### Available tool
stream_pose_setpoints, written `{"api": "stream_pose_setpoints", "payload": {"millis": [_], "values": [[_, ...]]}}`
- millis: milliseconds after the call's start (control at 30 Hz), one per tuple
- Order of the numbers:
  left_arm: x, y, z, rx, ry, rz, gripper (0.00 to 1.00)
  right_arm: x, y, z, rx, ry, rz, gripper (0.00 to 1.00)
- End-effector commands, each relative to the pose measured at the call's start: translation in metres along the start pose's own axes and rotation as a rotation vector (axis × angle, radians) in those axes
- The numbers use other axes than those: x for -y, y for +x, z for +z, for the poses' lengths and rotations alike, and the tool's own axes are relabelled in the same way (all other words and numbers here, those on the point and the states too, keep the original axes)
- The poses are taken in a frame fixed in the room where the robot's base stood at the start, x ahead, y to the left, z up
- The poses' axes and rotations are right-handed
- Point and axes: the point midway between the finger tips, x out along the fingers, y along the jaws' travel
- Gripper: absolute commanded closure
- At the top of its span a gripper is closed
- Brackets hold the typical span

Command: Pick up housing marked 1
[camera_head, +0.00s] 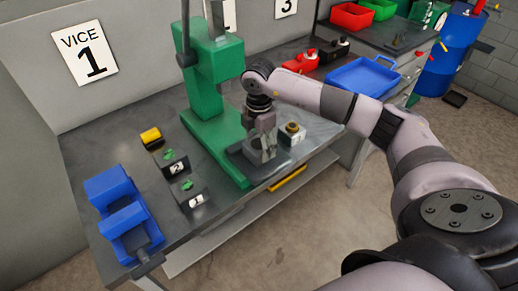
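A dark block with a white label 1 (193,196) sits on the workbench near its front edge, with a small green piece (187,184) on top. A similar dark block with label 2 (172,165) stands just behind it, also with a green piece on it. My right gripper (264,157) points down over the base of the green press, to the right of both blocks and apart from them. It is too small to tell whether its fingers are open or hold anything. My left gripper is out of view.
The green press (216,75) stands between the blocks and my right gripper. A grey block with a brass-coloured top (292,132) is right of the gripper. A blue vice (127,220) and yellow cylinder (151,136) are left. A blue tray (362,77) lies further right.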

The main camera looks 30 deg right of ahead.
Motion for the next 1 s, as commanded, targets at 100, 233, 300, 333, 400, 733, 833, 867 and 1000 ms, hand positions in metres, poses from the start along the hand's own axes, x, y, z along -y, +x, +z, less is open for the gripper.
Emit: {"api": "stream_pose_setpoints", "payload": {"millis": [100, 233, 300, 333, 400, 733, 833, 867, 1000], "values": [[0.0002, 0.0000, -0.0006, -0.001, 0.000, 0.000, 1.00, -0.0001, -0.0002, -0.0001, 0.000, 0.000, 0.000, 0.49], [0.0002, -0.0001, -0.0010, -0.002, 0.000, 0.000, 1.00, -0.0001, -0.0002, -0.0001, 0.000, 0.000, 0.000, 0.58], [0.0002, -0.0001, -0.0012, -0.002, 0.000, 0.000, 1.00, -0.0001, -0.0002, -0.0001, 0.000, 0.000, 0.000, 0.63], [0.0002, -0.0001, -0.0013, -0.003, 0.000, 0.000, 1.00, -0.0001, -0.0002, -0.0001, 0.000, 0.000, 0.000, 0.65], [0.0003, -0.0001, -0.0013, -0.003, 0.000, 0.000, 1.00, -0.0001, -0.0002, -0.0001, 0.000, 0.000, 0.000, 0.69], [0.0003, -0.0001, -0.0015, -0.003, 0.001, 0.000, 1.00, -0.0001, -0.0002, 0.0000, 0.000, 0.000, 0.000, 0.91], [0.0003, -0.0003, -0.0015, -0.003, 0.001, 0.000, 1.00, -0.0009, -0.0018, 0.0000, -0.001, 0.000, 0.003, 0.96], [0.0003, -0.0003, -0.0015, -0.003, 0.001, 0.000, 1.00, -0.0009, -0.0018, 0.0000, -0.001, 0.000, 0.003, 0.99], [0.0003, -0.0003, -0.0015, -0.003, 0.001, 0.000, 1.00, -0.0008, -0.0018, 0.0000, -0.001, 0.000, 0.003, 0.99]]}}
